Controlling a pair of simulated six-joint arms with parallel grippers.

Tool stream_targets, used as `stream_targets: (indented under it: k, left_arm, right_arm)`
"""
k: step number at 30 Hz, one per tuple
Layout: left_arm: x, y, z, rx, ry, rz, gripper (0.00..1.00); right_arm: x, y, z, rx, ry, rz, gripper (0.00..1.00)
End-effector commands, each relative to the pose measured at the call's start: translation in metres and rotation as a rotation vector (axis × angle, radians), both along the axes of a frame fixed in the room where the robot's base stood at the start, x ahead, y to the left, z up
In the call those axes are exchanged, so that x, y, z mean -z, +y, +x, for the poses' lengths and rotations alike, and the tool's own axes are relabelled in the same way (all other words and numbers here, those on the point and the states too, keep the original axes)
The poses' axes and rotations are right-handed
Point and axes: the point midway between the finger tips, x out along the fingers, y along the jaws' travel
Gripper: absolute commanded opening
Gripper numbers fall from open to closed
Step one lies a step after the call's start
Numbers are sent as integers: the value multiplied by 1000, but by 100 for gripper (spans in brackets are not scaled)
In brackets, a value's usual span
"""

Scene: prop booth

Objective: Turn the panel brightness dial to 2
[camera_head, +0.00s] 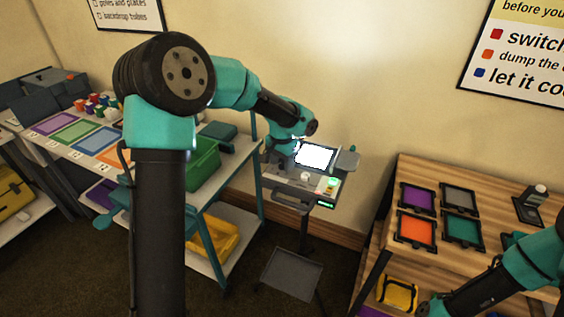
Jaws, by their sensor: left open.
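A small device on a stand in the middle of the view has a bright white lit panel (314,155). On its front control strip are a small pale knob (306,177), which looks like the brightness dial, and a glowing green part (332,182). The dial's marking and setting are too small to read. My left arm reaches over from the left, and its gripper (291,147) is open at the upper left of the lit panel, apart from the knob. Its fingers are small and partly hidden. My right arm shows at the lower right, with its gripper outside the picture.
A shelf cart with a green bin (203,163) and a yellow bin (213,242) stands left of the device. A wooden table (458,262) with coloured framed tiles stands to the right. A grey step (291,273) is on the floor below the device.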

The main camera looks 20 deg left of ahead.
Motion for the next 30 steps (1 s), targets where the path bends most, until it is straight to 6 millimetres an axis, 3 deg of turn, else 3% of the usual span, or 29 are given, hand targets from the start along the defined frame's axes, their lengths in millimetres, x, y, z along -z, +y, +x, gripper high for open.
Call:
stream_targets:
  k: [2,16,30]
  left_arm:
    - [0,0,0,0,0,0,52]
    - [0,0,0,0,0,0,7]
    - [-1,0,0,-75,0,0,6]
  right_arm:
    - [0,0,0,0,0,0,0]
    - [0,0,0,0,0,0,0]
    - [0,0,0,0,0,0,0]
